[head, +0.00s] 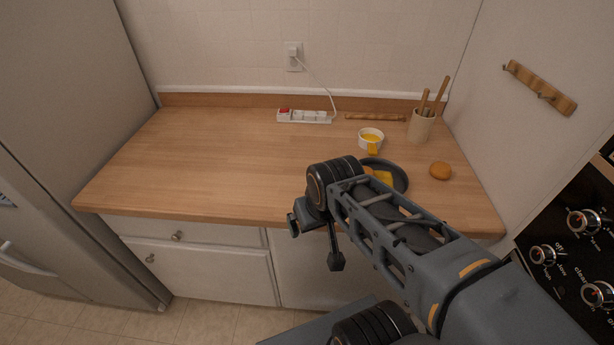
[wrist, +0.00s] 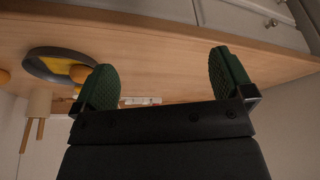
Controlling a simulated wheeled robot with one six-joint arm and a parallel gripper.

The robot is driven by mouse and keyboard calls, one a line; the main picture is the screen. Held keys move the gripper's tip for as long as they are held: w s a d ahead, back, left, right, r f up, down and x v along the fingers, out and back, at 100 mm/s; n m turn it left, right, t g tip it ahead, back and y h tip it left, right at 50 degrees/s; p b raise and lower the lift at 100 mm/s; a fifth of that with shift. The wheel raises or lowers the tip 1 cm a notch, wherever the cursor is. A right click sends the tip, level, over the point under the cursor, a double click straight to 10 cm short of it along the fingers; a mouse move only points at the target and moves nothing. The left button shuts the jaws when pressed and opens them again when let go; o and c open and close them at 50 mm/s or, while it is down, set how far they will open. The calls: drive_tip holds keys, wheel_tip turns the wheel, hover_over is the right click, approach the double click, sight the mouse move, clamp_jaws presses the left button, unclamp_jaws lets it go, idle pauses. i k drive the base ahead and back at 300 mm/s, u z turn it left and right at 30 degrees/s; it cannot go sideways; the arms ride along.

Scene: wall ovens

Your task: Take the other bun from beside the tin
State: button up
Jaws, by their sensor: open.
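A round orange-brown bun (head: 440,170) sits on the counter just right of the dark round tin (head: 404,177). The bun also shows in the wrist view at the left edge (wrist: 4,77), partly cut off. In the wrist view the tin (wrist: 42,54) holds a yellow piece and a rounded orange thing, partly hidden by a finger. In the head view my arm covers part of the tin. My gripper (wrist: 166,78) is open and empty, its green-padded fingers wide apart. In the head view it hangs near the counter's front edge, left of the tin and bun.
A white cup with yellow contents (head: 371,138) stands behind the tin. A utensil pot (head: 421,126) stands behind the bun, near the right wall. A power strip (head: 304,116) and a rolling pin (head: 375,117) lie at the back. The left counter is clear.

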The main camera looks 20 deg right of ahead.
sight(443, 171)
drive_tip(key=z, duration=1.65)
